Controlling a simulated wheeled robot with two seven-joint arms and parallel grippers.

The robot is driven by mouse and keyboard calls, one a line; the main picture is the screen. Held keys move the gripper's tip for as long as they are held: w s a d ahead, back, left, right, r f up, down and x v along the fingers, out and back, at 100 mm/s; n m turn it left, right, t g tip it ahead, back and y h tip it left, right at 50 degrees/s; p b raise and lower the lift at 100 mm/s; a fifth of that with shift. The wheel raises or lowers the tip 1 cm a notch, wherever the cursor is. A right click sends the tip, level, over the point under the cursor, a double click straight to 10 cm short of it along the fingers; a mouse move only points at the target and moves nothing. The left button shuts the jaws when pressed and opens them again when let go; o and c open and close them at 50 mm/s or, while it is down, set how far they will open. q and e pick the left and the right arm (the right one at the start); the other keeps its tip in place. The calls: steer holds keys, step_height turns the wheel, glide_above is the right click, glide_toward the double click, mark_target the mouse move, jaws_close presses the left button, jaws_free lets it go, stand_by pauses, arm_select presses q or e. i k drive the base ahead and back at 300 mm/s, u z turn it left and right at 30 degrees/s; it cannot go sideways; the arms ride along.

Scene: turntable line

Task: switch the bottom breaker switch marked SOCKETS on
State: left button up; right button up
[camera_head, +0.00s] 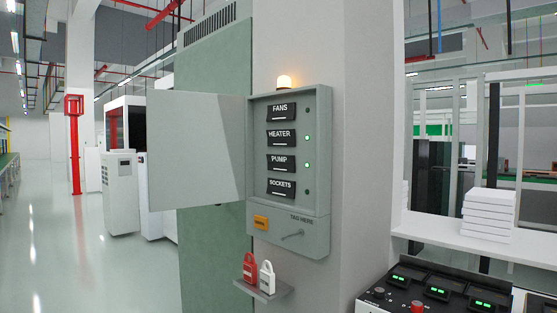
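The grey breaker box (319,215) is on a pale column, with its door (195,150) swung open to the left. Black switches marked FANS (281,110), HEATER (281,136), PUMP (281,162) and SOCKETS (281,188) are stacked in it, SOCKETS at the bottom. The lamp beside SOCKETS (307,190) is dark, as is the one beside FANS (308,110). The lamps beside HEATER (307,137) and PUMP (307,163) glow green. The lever positions are too small to tell. Neither of my grippers is in view.
An amber beacon (285,82) glows on top of the box. Below it, a red padlock (250,268) and a white padlock (266,278) stand on a small shelf (270,292). A black control console (432,292) and a stack of white boxes (487,212) are at right.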

mark_target(284, 189)
steer(key=z, duration=0.2)
steer(key=i, duration=1.65)
steer(key=z, duration=0.05)
